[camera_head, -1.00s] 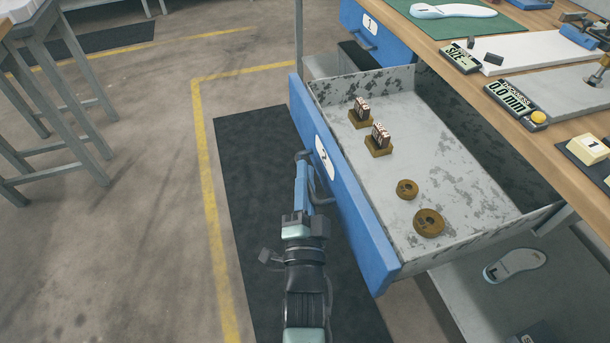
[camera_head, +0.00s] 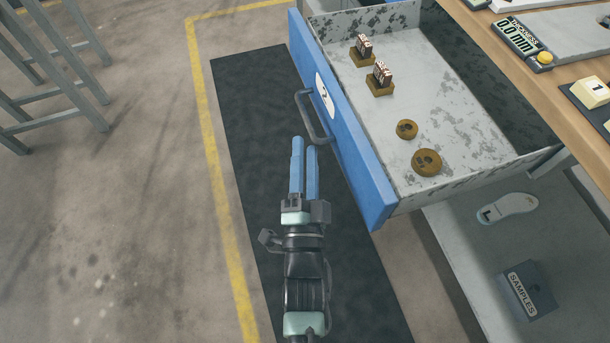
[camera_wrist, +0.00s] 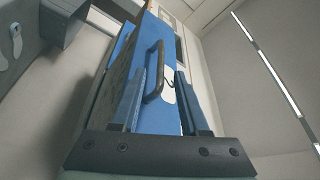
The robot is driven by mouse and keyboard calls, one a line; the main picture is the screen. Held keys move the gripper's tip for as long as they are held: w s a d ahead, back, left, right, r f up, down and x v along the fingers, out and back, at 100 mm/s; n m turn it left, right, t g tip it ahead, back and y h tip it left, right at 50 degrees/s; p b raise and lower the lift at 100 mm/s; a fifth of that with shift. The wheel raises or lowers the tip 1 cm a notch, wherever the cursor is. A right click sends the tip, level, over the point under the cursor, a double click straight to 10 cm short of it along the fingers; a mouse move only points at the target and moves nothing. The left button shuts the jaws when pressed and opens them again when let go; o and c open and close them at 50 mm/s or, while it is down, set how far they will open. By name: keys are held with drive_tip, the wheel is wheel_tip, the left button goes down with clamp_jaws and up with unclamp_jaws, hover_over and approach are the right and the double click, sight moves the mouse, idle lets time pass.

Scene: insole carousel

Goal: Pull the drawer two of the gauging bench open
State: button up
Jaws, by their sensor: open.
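Drawer two (camera_head: 345,140) has a blue front with a white number label and stands pulled well out of the gauging bench (camera_head: 480,45). Its dark bar handle (camera_head: 312,116) is on the front face. My gripper (camera_head: 303,142) is open and empty, with its two blue fingers just in front of the handle and apart from it. In the wrist view, the handle (camera_wrist: 154,72) shows beyond and between the two fingertips (camera_wrist: 160,75) on the blue drawer front (camera_wrist: 162,112).
Inside the drawer are two small printed blocks on brass bases (camera_head: 379,78) and two brass discs (camera_head: 426,162). A lower shelf holds an insole (camera_head: 507,207) and a SAMPLES box (camera_head: 527,290). A dark mat (camera_head: 250,130) and open floor lie left of the drawer.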

drive_tip(key=v, duration=0.5)
drive_tip(key=shift+s, duration=0.1)
idle(0.4)
